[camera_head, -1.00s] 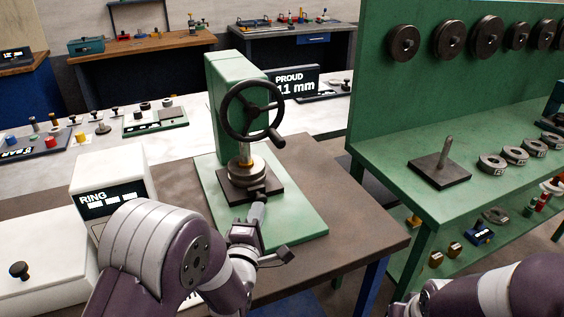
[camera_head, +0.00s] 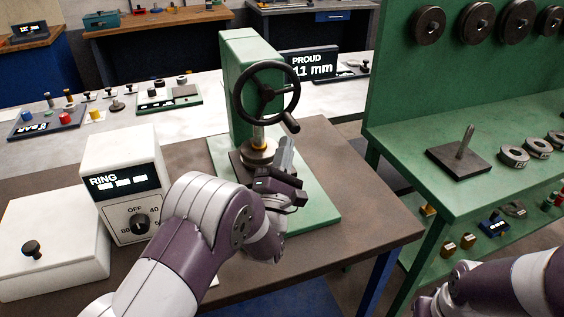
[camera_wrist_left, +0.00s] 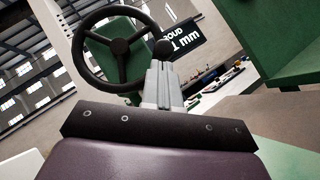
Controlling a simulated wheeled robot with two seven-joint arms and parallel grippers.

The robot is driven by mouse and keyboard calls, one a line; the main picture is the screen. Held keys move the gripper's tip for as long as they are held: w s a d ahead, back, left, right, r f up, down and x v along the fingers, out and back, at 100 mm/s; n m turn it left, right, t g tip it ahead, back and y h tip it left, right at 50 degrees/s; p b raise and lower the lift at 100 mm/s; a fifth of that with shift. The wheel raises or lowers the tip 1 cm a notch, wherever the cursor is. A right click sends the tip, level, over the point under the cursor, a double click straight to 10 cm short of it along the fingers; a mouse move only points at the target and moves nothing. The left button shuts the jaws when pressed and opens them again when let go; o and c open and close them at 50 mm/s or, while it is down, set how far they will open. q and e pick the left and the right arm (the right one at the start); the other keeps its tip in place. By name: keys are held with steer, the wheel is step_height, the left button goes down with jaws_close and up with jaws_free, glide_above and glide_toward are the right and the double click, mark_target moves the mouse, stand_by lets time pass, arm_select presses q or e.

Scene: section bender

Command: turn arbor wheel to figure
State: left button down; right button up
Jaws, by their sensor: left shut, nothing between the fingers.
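The arbor press (camera_head: 240,75) is a green column on a light green base plate. Its black three-spoke arbor wheel (camera_head: 266,88) faces me, with a handle knob (camera_head: 291,126) at its lower right. Below it, a ram stands over a round metal stack (camera_head: 257,152) on a dark plate. A display (camera_head: 312,64) behind reads "PROUD" and "11 mm"; any sign before the digits is unclear. My left gripper (camera_head: 286,145) is shut and empty, below the knob and right of the stack. In the left wrist view its fingers (camera_wrist_left: 161,75) point up toward the knob (camera_wrist_left: 164,49), overlapping it closely; contact is unclear.
A white box marked "RING" (camera_head: 122,160) with a dial and a white lidded box (camera_head: 50,255) stand left. A green rack (camera_head: 440,120) with rings and a post plate (camera_head: 459,160) stands right. My right arm shows at the lower right. The table right of the press is clear.

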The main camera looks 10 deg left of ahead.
arm_select(q)
steer(key=shift+w+r, duration=0.1)
steer(key=shift+w, duration=0.15)
steer(key=n+b, duration=0.1)
steer(key=b, duration=0.1)
steer(key=d+y+b, duration=0.1)
steer(key=shift+w+n+t+b, duration=0.25)
steer(key=shift+n+t+b, duration=0.15)
steer(key=shift+d+r, duration=0.1)
steer(key=shift+r, duration=0.4)
